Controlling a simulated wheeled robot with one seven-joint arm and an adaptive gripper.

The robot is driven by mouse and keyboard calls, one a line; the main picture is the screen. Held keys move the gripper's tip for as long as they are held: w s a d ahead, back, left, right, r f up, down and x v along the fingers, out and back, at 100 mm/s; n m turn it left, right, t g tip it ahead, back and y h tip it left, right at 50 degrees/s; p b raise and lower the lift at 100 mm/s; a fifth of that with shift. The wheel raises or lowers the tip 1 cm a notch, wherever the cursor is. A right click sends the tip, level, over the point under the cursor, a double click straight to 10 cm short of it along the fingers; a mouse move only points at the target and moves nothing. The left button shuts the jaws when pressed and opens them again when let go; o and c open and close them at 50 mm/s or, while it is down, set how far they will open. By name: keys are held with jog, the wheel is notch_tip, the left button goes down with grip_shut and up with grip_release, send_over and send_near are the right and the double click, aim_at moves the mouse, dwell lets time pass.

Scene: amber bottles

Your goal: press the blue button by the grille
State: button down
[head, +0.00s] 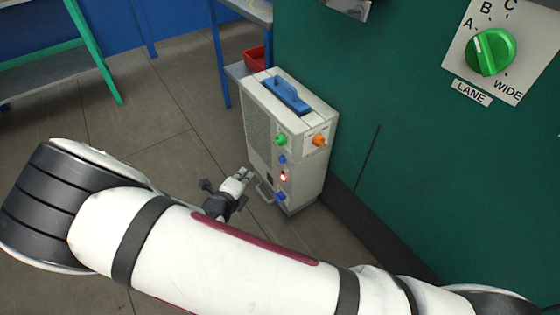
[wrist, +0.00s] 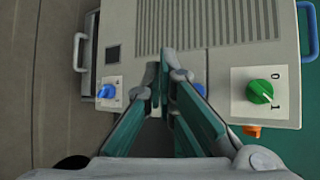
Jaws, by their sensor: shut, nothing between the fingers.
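The light grey cabinet (head: 298,125) stands on the floor against the green wall. Its grille (wrist: 205,25) runs along the upper part of the panel in the wrist view. A small blue button (head: 282,159) sits below the green knob; in the wrist view it shows partly (wrist: 200,89), mostly hidden behind my right finger. My gripper (head: 242,175) is shut and empty, in front of the panel. In the wrist view my gripper's fingertips (wrist: 163,70) point at the panel between the blue button and the blue knob. I cannot tell whether they touch it.
A green knob (wrist: 260,91), an orange knob (head: 320,140), a lit red lamp (head: 283,176) and a blue knob (wrist: 107,91) are near the button. A metal handle (head: 264,191) sticks out low on the cabinet. A blue handle (head: 287,95) tops it. Open floor lies left.

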aim_at(282, 160)
jog(key=w+d+b, duration=0.1)
jog(key=w+d, duration=0.3)
jog(key=d, duration=0.2)
jog(key=shift+w+d, duration=0.2)
jog(key=shift+d, duration=0.05)
jog(key=shift+d, duration=0.1)
dwell(1.3)
jog(key=shift+w+d+p, duration=0.25)
jog(key=shift+p, duration=0.05)
jog(key=shift+w+d, duration=0.25)
jog(key=shift+d, duration=0.15)
dwell(0.8)
jog(key=shift+a, duration=0.1)
dwell(0.3)
jog(key=shift+s+a+p, duration=0.5)
jog(key=shift+a, duration=0.1)
jog(key=shift+a, duration=0.1)
